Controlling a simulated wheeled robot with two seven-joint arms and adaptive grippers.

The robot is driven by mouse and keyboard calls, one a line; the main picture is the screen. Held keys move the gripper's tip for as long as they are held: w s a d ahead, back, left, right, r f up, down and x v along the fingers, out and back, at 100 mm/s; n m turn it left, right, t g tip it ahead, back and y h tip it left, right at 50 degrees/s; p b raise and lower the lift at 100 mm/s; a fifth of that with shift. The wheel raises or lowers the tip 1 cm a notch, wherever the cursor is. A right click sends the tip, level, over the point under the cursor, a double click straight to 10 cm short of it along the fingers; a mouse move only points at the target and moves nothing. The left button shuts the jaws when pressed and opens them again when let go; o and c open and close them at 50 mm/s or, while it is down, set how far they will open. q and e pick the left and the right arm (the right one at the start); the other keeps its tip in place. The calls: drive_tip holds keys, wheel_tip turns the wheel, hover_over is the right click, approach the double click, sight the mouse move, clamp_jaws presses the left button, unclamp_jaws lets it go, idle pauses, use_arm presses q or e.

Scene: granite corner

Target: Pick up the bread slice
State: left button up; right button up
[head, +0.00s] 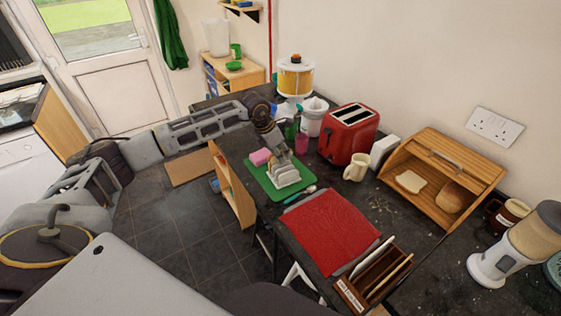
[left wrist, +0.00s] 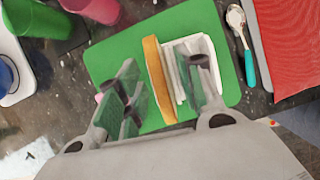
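A bread slice with a tan crust (left wrist: 158,80) stands on edge beside the white slats of a toast rack (left wrist: 202,46) on a green mat (left wrist: 112,60), in the left wrist view. The rack also shows in the head view (head: 284,177), below my left gripper (head: 277,143). In the left wrist view my left gripper (left wrist: 165,88) is open, with one finger left of the slice and the other over the rack side. Contact cannot be told. Another pale slice (head: 410,181) lies in the wooden bread bin (head: 478,173). My right gripper is not in view.
A pink block (head: 260,157) lies on the mat's far left. A teal-handled spoon (left wrist: 248,66) and a red cloth (head: 330,230) lie close by. A red toaster (head: 347,134), a cream mug (head: 356,167) and a pink cup (head: 301,144) stand behind.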

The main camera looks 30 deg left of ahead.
use_arm(q)
clamp_jaws()
drive_tip(key=shift+r, duration=0.1)
idle(0.4)
drive_tip(key=shift+r+b, duration=0.95)
drive_tip(key=shift+r, duration=3.95)
drive_tip(key=shift+d, duration=0.1)
